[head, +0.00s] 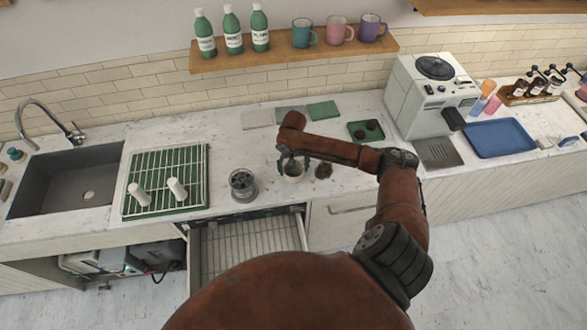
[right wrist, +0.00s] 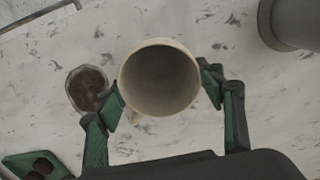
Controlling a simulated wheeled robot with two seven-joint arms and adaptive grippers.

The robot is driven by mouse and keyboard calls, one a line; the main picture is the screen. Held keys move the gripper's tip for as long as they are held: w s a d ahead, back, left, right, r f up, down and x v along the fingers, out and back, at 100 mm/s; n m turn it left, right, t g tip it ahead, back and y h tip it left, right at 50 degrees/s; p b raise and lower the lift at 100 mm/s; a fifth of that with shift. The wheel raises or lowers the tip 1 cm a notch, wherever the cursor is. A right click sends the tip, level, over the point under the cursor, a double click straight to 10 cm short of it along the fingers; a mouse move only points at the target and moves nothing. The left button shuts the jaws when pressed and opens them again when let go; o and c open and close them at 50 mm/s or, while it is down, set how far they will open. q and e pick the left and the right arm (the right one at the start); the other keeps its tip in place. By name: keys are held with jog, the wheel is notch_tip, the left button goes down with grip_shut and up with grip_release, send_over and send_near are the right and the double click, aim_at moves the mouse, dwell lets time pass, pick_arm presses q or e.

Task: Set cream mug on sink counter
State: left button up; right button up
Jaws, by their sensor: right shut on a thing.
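The cream mug (head: 292,175) is upright over the middle of the marble counter (head: 240,133). My right gripper (head: 292,160) is shut on it; in the right wrist view its green-padded fingers (right wrist: 163,95) press the mug (right wrist: 160,80) from both sides. I look down into the mug's round mouth, and the inside looks empty. I cannot tell whether its base touches the counter. The sink (head: 70,180) is at the far left, with a green rack (head: 190,160) on the counter to its right. My left gripper is not in view.
A grey jar-like container (head: 243,184) stands left of the mug. A brown clump (head: 323,171) lies close on its right, with a green tray (head: 366,131) beyond. Two white cylinders (head: 177,190) are on the rack. An open drawer (head: 248,245) juts out below the counter.

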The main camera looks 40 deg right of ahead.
jog(key=shift+w+f, duration=0.1)
jog(key=shift+f, duration=0.25)
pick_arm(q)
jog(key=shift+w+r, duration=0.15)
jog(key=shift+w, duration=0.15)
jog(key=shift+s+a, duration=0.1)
pick_arm(e)
jog(key=shift+f, duration=0.1)
jog(key=o, duration=1.4)
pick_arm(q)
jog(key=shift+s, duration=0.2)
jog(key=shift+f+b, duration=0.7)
pick_arm(e)
notch_tip(320, 180, up, 12)
jog(key=shift+r, duration=0.15)
